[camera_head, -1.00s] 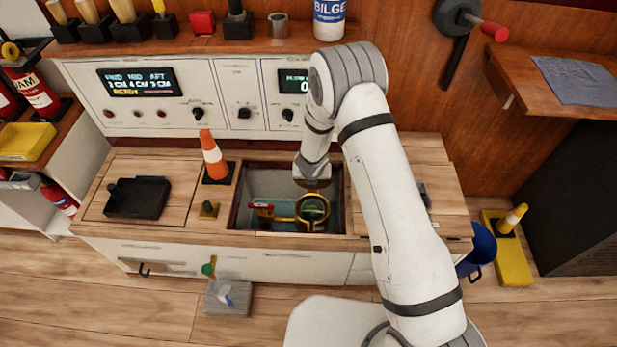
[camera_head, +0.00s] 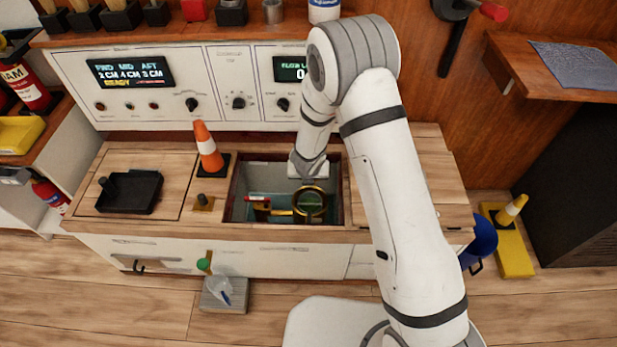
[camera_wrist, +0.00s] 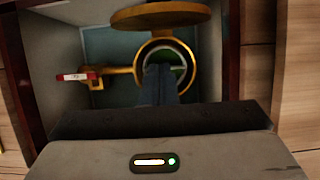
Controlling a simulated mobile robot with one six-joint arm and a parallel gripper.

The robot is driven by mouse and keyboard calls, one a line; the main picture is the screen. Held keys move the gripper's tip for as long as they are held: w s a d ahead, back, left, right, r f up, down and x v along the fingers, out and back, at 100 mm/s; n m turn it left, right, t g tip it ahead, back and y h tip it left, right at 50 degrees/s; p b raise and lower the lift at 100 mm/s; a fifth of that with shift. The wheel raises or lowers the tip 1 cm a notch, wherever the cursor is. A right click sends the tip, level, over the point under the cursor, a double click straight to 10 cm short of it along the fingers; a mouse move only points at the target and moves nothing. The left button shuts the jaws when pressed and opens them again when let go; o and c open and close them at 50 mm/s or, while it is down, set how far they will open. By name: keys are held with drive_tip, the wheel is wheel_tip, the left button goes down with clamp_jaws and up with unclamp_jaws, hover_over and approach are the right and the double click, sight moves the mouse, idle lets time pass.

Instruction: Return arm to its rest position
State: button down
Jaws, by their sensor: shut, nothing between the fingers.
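My gripper (camera_wrist: 160,85) is shut and empty. In the wrist view its dark fingers point down into the open bilge well, over a brass ring-shaped fitting (camera_wrist: 190,60) with a green inside. I cannot tell whether the fingertips touch it. In the head view the fingers are mostly hidden, and the wrist (camera_head: 308,165) hangs above the well (camera_head: 236,190). The brass fitting (camera_head: 310,200) shows just below. A red-tipped lever (camera_wrist: 75,77) reaches left from the fitting; its red end (camera_head: 258,199) also shows in the head view.
An orange cone (camera_head: 207,146) stands left of the well, near a small brass knob block (camera_head: 203,202). A black tray (camera_head: 130,191) lies farther left. The control panel (camera_head: 215,85) rises behind. A blue bucket (camera_head: 483,243) stands on the floor at right.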

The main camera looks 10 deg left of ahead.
drive_tip(key=p+v, duration=0.2)
drive_tip(key=v, duration=0.5)
drive_tip(key=shift+w+r+p, duration=0.25)
drive_tip(key=shift+r+p, duration=0.1)
drive_tip(key=shift+p, duration=0.05)
drive_tip(key=s+d+r+m+h+p, duration=0.1)
drive_tip(key=d+r+m+p, duration=0.2)
drive_tip(key=d+r+m, duration=0.55)
drive_tip(key=d+r+m+t+h+p, duration=0.1)
drive_tip(key=d+r+m+h+p, duration=0.25)
drive_tip(key=r, duration=0.85)
drive_tip(key=s+d+r+m+p, duration=0.1)
drive_tip(key=d+r+m+p, duration=0.2)
drive_tip(key=d+r+m, duration=0.6)
drive_tip(key=s+d+r+m+g+y+p, duration=0.1)
drive_tip(key=s+r+m+p, duration=0.3)
drive_tip(key=s+r+m, duration=0.4)
drive_tip(key=s+d+r+m+g+y+p, duration=0.2)
drive_tip(key=s+r+m, duration=0.6)
drive_tip(key=s, duration=0.4)
drive_tip(key=shift+r+y+p, duration=0.45)
drive_tip(key=shift+r+p, duration=0.1)
drive_tip(key=shift+p, duration=0.4)
